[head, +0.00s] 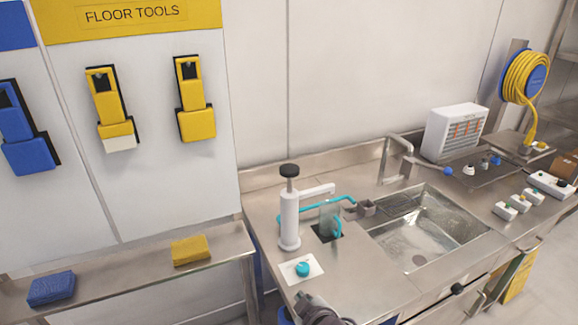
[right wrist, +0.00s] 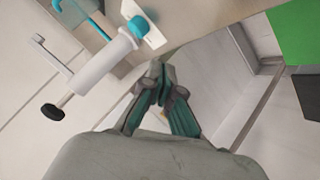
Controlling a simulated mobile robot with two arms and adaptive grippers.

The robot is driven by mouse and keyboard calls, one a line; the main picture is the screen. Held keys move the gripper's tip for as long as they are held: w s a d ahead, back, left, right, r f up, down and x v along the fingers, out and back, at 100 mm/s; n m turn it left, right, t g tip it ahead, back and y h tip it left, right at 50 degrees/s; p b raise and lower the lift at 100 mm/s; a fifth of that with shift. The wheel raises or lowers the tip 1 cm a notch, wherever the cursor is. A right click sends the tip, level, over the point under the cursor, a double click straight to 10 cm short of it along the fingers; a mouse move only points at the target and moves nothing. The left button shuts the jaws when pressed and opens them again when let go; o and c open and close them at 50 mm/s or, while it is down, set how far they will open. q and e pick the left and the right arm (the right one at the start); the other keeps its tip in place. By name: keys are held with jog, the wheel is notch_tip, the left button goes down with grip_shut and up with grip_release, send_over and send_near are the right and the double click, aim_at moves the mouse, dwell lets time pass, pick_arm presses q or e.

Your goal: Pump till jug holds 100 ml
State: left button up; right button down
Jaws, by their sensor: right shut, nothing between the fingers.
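A white upright hand pump (head: 290,222) with a black knob (head: 289,170) stands on the steel counter left of the sink. It also shows tilted in the right wrist view (right wrist: 103,62). A clear jug (head: 328,216) stands beside it over a dark square, under the pump's side spout. Its liquid level is too small to read. A teal tube (head: 345,199) runs behind the jug. My right gripper (head: 318,314) is at the counter's front edge, below the pump and apart from it. In the right wrist view its fingertips (right wrist: 158,70) meet, empty. My left gripper is not in view.
A teal knob (head: 302,269) on a white plate sits in front of the pump. The sink (head: 425,235) and bent tap (head: 400,150) are to the right. A low shelf (head: 130,275) with a blue and a yellow sponge is at left.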

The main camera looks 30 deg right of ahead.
jog(key=w+a+r+n+t+y, duration=0.2)
jog(key=w+r+n+t, duration=0.4)
jog(key=r, duration=0.4)
jog(key=w+a+r+n+t+y, duration=0.2)
jog(key=w+r+n+t, duration=0.2)
jog(key=w+r, duration=0.5)
jog(key=w+a+r+n+g+y, duration=0.1)
jog(key=a+r+n+g+y, duration=0.45)
jog(key=n, duration=0.75)
jog(key=a+r+n+g+y, duration=0.3)
jog(key=a+r+n+y, duration=0.25)
jog(key=n+y, duration=0.55)
jog(key=w+d+r+n+g+h, duration=0.1)
jog(key=w+d+n+h, duration=0.2)
jog(key=d+h, duration=0.5)
jog(key=w+d+n+g+h, duration=0.2)
jog(key=w+d+n+h, duration=0.2)
jog(key=d+h, duration=0.5)
jog(key=d, duration=0.7)
jog(key=shift+w+r+n+p, duration=0.3)
jog(key=shift+w+r+p, duration=0.05)
jog(key=shift+r, duration=0.05)
jog(key=shift+f, duration=0.1)
